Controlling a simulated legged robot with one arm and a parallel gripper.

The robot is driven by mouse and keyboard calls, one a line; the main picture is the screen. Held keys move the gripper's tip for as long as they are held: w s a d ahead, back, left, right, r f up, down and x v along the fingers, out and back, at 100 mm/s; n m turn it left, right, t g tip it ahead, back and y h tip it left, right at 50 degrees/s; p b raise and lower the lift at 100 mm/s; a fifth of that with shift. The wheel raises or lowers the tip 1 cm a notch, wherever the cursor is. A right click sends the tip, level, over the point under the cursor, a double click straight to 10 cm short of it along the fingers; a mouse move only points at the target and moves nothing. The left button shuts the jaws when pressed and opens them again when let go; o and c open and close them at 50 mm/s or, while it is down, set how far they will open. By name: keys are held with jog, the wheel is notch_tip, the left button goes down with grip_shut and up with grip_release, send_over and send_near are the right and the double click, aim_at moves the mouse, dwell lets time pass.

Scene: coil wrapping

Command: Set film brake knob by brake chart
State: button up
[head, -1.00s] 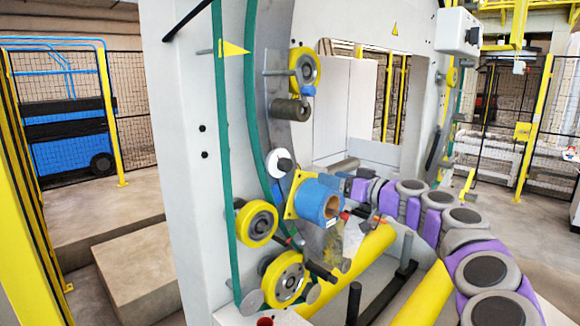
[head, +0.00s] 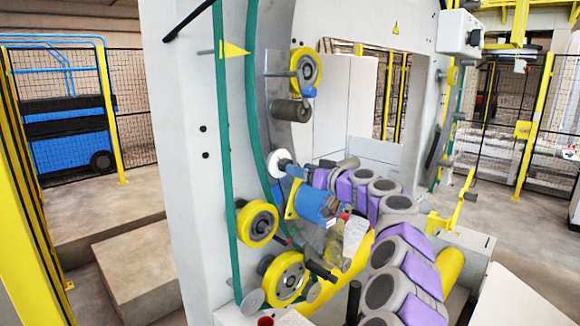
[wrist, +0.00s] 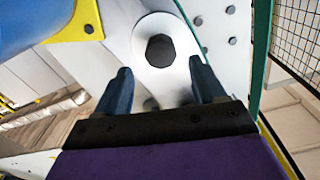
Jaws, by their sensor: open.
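A white disc (wrist: 148,28) with a dark, many-sided knob (wrist: 161,49) at its centre is straight ahead in the wrist view. The white disc also shows in the head view (head: 275,163), beside the blue film roll. My gripper (wrist: 160,68) is open, its two blue fingers apart, with the knob between and just beyond the tips. I cannot tell whether they touch the disc. In the head view my gripper (head: 291,169) is close in front of the disc, which it partly covers. I cannot make out a readable brake chart.
The blue film roll (head: 312,205) on its yellow plate sits just right of the disc, close to my arm. Yellow-rimmed rollers (head: 257,223) and (head: 285,278) are below. A large yellow bar (head: 451,268) lies at the lower right.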

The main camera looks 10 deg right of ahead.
jog(key=shift+p+x, duration=0.6)
jog(key=shift+x, duration=2.15)
jog(key=shift+c, duration=0.4)
jog(key=shift+s, duration=0.1)
jog(key=c, duration=1)
jog(key=shift+o, duration=0.2)
